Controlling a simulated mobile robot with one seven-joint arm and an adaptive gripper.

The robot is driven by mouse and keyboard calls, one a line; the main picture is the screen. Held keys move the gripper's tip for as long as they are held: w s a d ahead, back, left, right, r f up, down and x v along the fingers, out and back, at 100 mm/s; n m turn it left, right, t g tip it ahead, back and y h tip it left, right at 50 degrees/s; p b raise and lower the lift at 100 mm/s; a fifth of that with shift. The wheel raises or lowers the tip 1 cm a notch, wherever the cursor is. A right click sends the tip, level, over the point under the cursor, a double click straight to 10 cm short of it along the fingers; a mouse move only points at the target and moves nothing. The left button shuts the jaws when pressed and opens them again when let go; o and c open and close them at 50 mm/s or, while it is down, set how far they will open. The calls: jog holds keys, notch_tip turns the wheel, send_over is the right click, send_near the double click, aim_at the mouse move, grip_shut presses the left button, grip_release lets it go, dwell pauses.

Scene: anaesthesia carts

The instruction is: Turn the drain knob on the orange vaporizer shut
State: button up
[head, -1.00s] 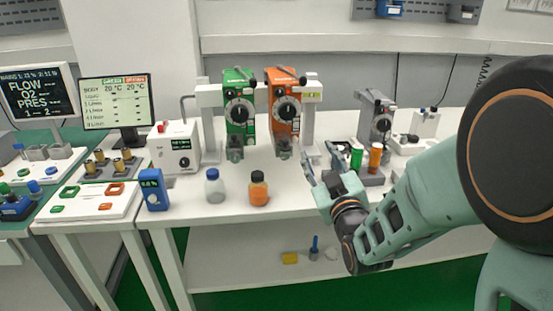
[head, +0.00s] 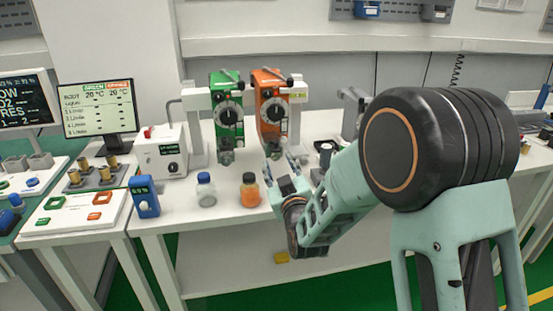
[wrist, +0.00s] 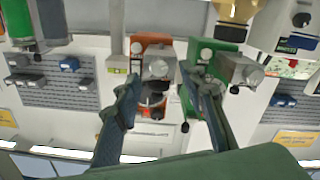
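The orange vaporizer (head: 265,88) hangs upright on the white stand above the table, just right of the green vaporizer (head: 219,95). It has a round dial on its front and a grey lower part; I cannot clearly tell which piece is the drain knob. My gripper (head: 281,166) is below and slightly right of the orange vaporizer in the head view. In the wrist view, turned upside down, my gripper (wrist: 162,75) is open and empty. The orange vaporizer (wrist: 154,48) appears between its fingers, apparently beyond the tips, with a silvery round knob (wrist: 159,68) showing.
An orange-filled bottle (head: 250,191) and a blue-capped clear bottle (head: 206,190) stand at the table front, left of my gripper. A blue device (head: 145,197) and a white box (head: 165,151) are farther left. My arm hides much of the table's right side.

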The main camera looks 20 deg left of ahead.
aim_at(275, 156)
jog(key=shift+x, duration=1.45)
grip_shut()
